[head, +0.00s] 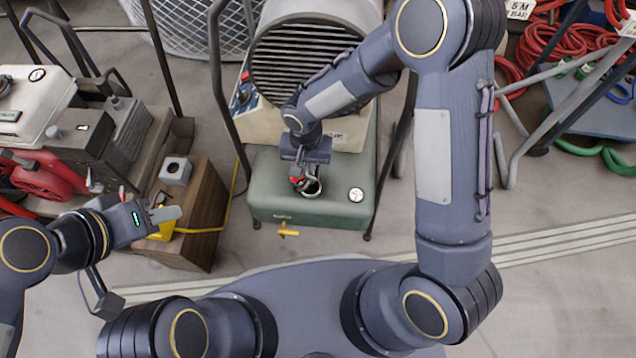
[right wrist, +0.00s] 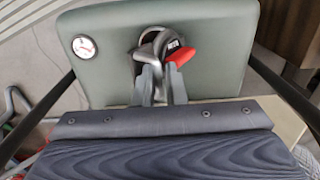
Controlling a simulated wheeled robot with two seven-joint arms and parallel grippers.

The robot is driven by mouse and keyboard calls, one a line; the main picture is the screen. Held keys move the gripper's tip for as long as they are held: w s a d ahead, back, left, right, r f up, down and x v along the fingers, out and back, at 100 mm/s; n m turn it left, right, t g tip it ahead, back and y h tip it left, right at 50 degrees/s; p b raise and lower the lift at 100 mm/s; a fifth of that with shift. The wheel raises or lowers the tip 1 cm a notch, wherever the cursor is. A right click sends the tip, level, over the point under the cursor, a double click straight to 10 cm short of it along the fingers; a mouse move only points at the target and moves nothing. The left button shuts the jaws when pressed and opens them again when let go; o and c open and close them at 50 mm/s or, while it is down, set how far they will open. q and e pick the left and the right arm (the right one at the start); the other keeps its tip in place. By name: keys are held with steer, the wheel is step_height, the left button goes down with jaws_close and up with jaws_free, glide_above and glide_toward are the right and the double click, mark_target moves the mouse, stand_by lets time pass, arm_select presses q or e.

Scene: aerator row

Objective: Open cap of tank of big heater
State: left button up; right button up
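The big heater (head: 305,57) has a round slatted grille and sits above a green tank (head: 270,200). The tank (right wrist: 112,75) also shows in the right wrist view. The cap (right wrist: 165,46) has a silver body and a red lever, and sits at the round filler neck in the tank's top. My right gripper (right wrist: 162,70) has its two fingers close together on the cap's silver part. In the head view my right gripper (head: 300,178) partly hides the cap, and a dark round opening shows beside it. My left gripper (head: 168,213) is away from the tank; its finger gap is not clear.
A round gauge (head: 356,194) is on the tank top. A yellow tap (head: 288,233) is at its front. A wooden box (head: 207,215) with a small grey block (head: 175,170) stands left. Dark frame legs flank the tank. Red hoses (head: 560,45) lie at right.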

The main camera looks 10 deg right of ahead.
steer(key=shift+o, duration=0.6)
step_height(320, 180, up, 7)
steer(key=d+p, duration=0.1)
steer(key=p, duration=0.3)
steer(key=shift+s+f, duration=0.15)
steer(key=shift+d, duration=0.1)
